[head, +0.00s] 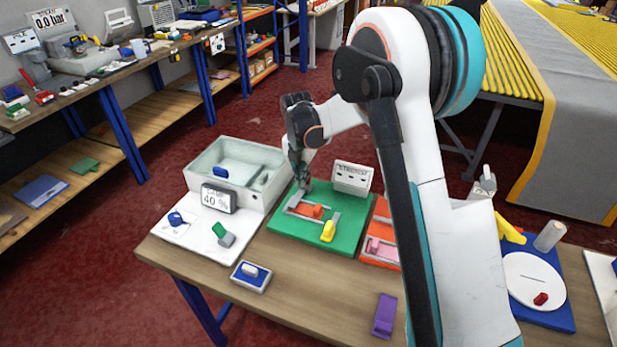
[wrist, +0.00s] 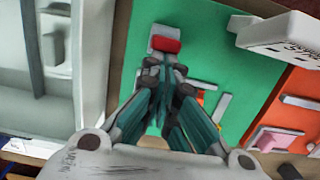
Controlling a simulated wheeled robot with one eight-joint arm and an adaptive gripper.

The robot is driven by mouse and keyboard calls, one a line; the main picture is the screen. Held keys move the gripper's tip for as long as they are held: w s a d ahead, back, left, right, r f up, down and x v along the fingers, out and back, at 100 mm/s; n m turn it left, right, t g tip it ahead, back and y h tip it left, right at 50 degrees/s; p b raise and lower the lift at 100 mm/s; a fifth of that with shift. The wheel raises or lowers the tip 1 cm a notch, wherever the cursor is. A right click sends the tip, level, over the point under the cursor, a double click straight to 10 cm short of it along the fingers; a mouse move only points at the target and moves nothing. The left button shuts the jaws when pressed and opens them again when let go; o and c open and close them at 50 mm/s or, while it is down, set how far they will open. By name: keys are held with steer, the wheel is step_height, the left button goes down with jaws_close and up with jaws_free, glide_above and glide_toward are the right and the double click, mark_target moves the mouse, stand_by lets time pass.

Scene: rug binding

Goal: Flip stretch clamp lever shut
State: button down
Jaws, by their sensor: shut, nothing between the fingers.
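A green board (head: 350,214) lies on the table, with a white box lettered like "STRETCH" (head: 352,177) at its back edge. On the board sit grey bars, an orange block (head: 313,210) and a yellow piece (head: 328,231). My gripper (head: 303,182) is over the board's back left part, fingers pointing down. In the wrist view my gripper (wrist: 161,66) is shut and empty, its tips close to a grey part with a red end (wrist: 166,45). I cannot tell whether they touch, or whether this part is the clamp lever. My fingers hide some of the grey bars.
A pale open tank (head: 240,160) with a "40 %" display (head: 218,198) stands left of the board. An orange board (head: 376,252) with a pink piece lies to the right, partly behind my arm. A blue-based switch (head: 251,276) and a purple block (head: 384,315) are nearer the front.

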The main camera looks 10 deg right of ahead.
steer(key=shift+w+d+r, duration=0.15)
steer(key=shift+w, duration=0.1)
steer(key=shift+s, duration=0.1)
steer(key=shift+r+p, duration=0.45)
steer(key=shift+r, duration=0.3)
